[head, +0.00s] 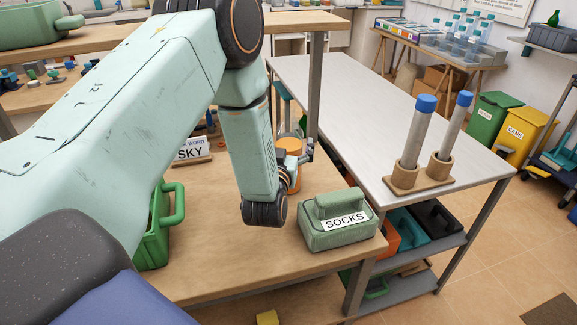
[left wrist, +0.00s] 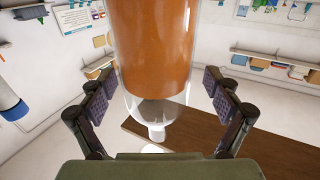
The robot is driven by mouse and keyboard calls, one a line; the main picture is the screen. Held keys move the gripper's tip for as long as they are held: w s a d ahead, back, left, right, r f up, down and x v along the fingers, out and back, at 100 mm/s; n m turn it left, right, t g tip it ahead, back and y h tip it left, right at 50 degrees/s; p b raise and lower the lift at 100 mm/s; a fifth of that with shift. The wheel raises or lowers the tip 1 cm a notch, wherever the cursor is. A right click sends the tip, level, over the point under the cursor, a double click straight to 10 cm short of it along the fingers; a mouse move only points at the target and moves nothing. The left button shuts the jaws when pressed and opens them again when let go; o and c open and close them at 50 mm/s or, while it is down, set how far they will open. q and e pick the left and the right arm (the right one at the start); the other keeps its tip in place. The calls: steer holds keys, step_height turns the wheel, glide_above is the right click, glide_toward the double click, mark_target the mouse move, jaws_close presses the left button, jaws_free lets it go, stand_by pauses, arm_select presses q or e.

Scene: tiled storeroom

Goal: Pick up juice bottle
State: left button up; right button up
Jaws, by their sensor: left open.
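The juice bottle (left wrist: 155,50) is clear with orange juice inside. In the left wrist view it stands between the two spread fingers of my left gripper (left wrist: 160,100), with gaps showing on both sides. Its white cap end (left wrist: 157,133) is at the bottom of that picture. In the head view an orange part of the bottle (head: 288,147) shows behind my left arm, on the wooden table; the rest is hidden. My left gripper (head: 307,152) is beside it, partly hidden by its own wrist. My right gripper is not in view.
A green SOCKS box (head: 338,225) sits close on the table's right corner. A green crate (head: 158,225) and a SKY sign (head: 193,152) are at left. Two blue-capped tubes (head: 417,130) stand in holders on the grey table (head: 340,95), whose middle is clear.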

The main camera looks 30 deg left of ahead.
arm_select(q)
steer(key=shift+w+d, duration=0.25)
steer(key=shift+c, duration=1.2)
steer(key=shift+s+a, duration=0.15)
steer(key=shift+a, duration=0.1)
steer(key=c, duration=0.5)
steer(key=shift+d, duration=0.2)
steer(key=c, duration=0.4)
steer(key=shift+a, duration=0.1)
steer(key=c, duration=0.6)
jaws_close()
